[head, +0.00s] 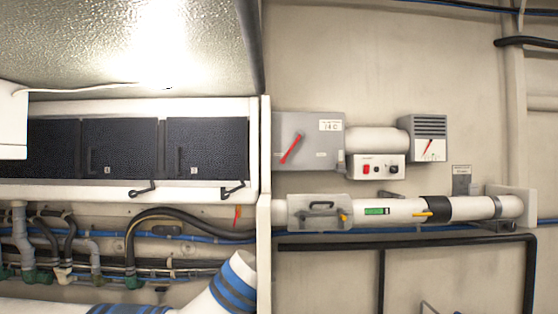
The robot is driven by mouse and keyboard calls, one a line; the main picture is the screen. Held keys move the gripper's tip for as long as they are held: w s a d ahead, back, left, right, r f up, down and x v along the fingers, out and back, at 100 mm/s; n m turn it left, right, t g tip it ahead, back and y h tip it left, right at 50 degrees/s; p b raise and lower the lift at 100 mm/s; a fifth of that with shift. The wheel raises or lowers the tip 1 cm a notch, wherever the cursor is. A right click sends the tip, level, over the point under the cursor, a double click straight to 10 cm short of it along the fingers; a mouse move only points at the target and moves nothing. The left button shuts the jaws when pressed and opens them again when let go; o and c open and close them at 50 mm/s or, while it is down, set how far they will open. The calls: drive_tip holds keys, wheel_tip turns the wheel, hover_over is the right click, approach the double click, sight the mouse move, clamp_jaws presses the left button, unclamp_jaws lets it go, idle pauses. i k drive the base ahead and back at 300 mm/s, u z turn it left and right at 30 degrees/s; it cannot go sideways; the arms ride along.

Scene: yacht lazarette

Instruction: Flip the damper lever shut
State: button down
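A white duct (400,210) runs level along the wall at right. A yellow lever (423,213) lies about level across it, at the left edge of a black band (437,209). A green indicator (377,211) sits on the duct to its left. A red lever (291,149) slants up to the right on a grey box (318,155) above. I cannot tell for sure which lever is the damper lever; the labels are too small to read. My gripper is not in view.
A clear-looking cover with a dark handle (320,206) sits at the duct's left end. A control box (375,167) with a red switch is above. Dark-fronted lockers (118,148) and hoses fill the left. A black rail (405,241) runs below the duct.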

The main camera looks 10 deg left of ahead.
sight(300, 135)
drive_tip(key=u, duration=0.9)
drive_tip(key=i, duration=1.45)
drive_tip(key=z, duration=0.6)
drive_tip(key=k, duration=0.5)
drive_tip(key=u, duration=2.1)
drive_tip(key=k, duration=0.75)
drive_tip(key=z, duration=0.25)
